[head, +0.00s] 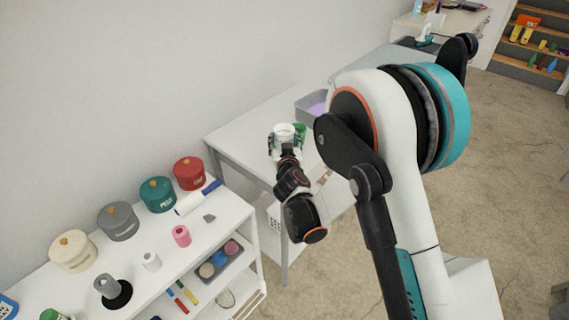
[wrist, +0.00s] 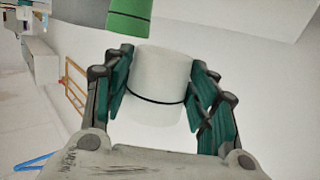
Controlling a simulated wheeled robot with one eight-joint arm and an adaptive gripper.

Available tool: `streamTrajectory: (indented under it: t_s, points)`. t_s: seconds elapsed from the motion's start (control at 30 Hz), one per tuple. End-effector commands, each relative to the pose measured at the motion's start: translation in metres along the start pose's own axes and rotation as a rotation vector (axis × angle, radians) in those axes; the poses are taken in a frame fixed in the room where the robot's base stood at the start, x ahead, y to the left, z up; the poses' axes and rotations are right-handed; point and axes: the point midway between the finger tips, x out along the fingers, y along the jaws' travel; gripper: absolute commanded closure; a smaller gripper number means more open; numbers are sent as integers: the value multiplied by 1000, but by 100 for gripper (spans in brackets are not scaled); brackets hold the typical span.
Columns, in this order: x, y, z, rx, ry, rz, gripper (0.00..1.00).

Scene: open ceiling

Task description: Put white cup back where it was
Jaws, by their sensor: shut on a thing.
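The white cup (head: 284,132) is in my gripper over the white table in the head view. In the wrist view the white cup (wrist: 158,80) fills the space between the two teal fingers, with a thin dark band around it. My gripper (head: 286,143) is shut on it, one finger on each side; the fingers also show in the wrist view (wrist: 155,95). A green cup (head: 299,130) is just right of the white cup, and this green thing (wrist: 129,17) shows beyond it in the wrist view. I cannot tell whether the white cup touches the table.
The white table (head: 243,132) has a grey bin (head: 312,104) at its back. A white shelf (head: 222,222) at the left holds several lidded canisters, a pink cup (head: 181,236) and a small white cup (head: 151,261). My arm hides part of the table's right side.

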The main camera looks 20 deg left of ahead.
Motion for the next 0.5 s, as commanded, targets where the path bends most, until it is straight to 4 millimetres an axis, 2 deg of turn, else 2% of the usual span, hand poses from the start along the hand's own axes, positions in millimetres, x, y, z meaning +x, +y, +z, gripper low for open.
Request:
streamTrajectory:
  t_s: [0.03, 0.1, 0.33, 0.5]
  points:
    - [2, 0, 12, 0, 0, 0, 78]
    - [4, 0, 20, 0, 0, 0, 78]
    - [6, 0, 32, 0, 0, 0, 78]
    - [11, 0, 56, 0, 0, 0, 78]
